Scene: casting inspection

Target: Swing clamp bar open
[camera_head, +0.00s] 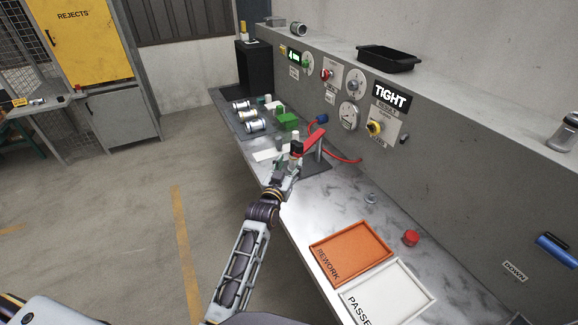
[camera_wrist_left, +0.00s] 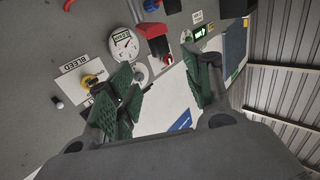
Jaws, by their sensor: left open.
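The red clamp bar (camera_head: 314,141) sits over a test fixture on the metal bench in the head view, angled up to the right beside a grey post. My left gripper (camera_head: 286,164) is at the near left side of the bar, and its arm partly hides the fixture. Its green-padded fingers (camera_wrist_left: 165,88) are apart in the left wrist view, with nothing clearly held between them. A red shape (camera_wrist_left: 152,34) shows beyond them there; I cannot tell whether it is the bar. Contact with the bar is unclear. My right gripper is not in view.
A grey panel with a gauge (camera_head: 348,115), a yellow knob (camera_head: 375,127) and a TIGHT display (camera_head: 391,95) stands behind the bench. Castings (camera_head: 252,126) lie at the far left. An orange REWORK tray (camera_head: 378,240) and white PASSED tray (camera_head: 425,292) lie in front.

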